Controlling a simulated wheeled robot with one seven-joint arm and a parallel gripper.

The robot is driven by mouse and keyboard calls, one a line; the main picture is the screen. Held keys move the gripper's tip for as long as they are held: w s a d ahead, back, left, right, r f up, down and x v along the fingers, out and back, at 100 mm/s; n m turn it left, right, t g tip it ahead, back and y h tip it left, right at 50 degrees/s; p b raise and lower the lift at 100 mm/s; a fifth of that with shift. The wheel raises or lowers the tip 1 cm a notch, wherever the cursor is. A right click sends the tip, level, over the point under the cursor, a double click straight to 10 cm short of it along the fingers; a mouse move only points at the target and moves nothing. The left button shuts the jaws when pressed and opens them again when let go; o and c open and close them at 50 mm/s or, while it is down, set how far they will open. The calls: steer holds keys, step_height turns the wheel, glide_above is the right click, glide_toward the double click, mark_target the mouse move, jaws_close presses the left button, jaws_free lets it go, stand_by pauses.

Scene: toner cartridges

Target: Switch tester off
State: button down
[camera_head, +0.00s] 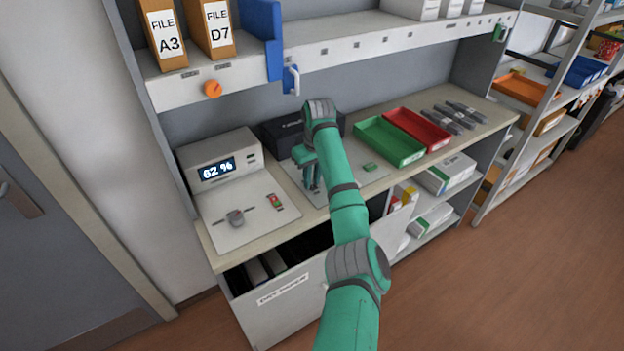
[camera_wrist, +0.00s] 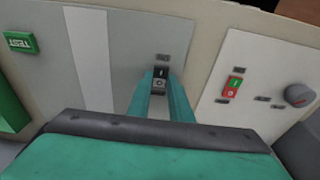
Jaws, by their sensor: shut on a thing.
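The tester is a flat grey panel (camera_wrist: 131,40) with a dark box (camera_head: 281,130) behind it on the bench. Its small black and grey rocker switch (camera_wrist: 160,78) carries I and O marks and shows between my fingertips in the wrist view. My gripper (camera_head: 312,188) points down over the panel; in the wrist view my gripper (camera_wrist: 160,82) has its fingers on either side of the switch. My arm hides part of the panel in the head view. A green TEST button (camera_wrist: 20,43) sits to one side; it also shows in the head view (camera_head: 370,167).
A separate unit on the left has a display (camera_head: 216,169) reading 62 %, a grey knob (camera_head: 236,217) and a red and green switch (camera_head: 275,202). A green tray (camera_head: 390,140) and a red tray (camera_head: 418,128) stand right. A shelf (camera_head: 340,45) overhangs the bench.

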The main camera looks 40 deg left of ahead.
mark_target(315, 188)
steer(key=c, duration=1.6)
jaws_free()
steer(key=shift+d, duration=0.1)
steer(key=r, duration=0.7)
steer(key=d+r, duration=0.1)
steer(key=r, duration=0.2)
steer(key=shift+s+d+r, duration=0.1)
steer(key=shift+s+r, duration=0.2)
steer(key=shift+r, duration=0.05)
